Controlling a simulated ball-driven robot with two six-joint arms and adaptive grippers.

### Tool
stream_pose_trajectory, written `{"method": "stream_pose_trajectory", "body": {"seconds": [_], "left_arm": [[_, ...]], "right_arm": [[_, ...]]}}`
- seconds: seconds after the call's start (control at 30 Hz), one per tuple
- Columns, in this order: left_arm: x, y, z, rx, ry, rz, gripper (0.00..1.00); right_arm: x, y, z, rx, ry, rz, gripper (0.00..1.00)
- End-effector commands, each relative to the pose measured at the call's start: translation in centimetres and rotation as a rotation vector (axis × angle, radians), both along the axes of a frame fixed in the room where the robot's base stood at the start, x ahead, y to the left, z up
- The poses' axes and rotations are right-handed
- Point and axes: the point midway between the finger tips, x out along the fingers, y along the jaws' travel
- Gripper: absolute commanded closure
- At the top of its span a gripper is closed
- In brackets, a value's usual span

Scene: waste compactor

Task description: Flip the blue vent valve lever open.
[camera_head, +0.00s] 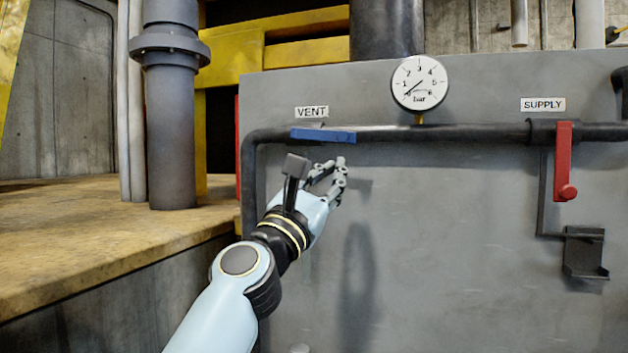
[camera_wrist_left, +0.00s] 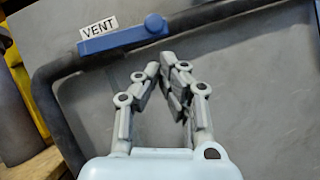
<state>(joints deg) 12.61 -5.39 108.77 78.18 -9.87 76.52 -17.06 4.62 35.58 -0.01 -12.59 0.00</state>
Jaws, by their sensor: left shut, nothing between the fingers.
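The blue vent valve lever (camera_head: 323,135) lies horizontally along the dark pipe, under the VENT label (camera_head: 311,112). It also shows in the left wrist view (camera_wrist_left: 125,37), above and left of the fingers, with a round blue knob at its right end. My left gripper (camera_head: 341,163) is just below the lever's right end in the head view. Its fingertips are together with nothing between them, and it appears apart from the lever. In the left wrist view the left gripper (camera_wrist_left: 160,68) points toward the pipe and panel. My right gripper is not in view.
A dark pipe (camera_head: 455,133) runs across the grey panel (camera_head: 450,240). A pressure gauge (camera_head: 419,83) stands above it, its needle near the low end. A red supply lever (camera_head: 563,160) hangs down at the right, above a dark bracket (camera_head: 584,252). A yellowish ledge (camera_head: 90,240) is at left.

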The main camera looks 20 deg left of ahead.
Motion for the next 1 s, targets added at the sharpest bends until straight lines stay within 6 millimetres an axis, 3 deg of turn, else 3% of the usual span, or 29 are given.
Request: {"method": "stream_pose_trajectory", "body": {"seconds": [0.03,0.23,0.5,1.0], "left_arm": [[0.2,-0.1,-1.8,-0.001,0.001,0.001,1.00],[-4.2,0.3,-3.8,0.000,0.003,0.001,1.00],[-7.8,0.7,-5.7,0.001,0.001,0.001,1.00],[-8.4,0.7,-5.8,0.000,0.000,0.001,1.00]], "right_arm": [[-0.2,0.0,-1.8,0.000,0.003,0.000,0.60],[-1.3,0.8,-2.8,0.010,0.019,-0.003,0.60],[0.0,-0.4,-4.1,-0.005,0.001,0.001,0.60],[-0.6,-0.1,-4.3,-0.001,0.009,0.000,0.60]]}}
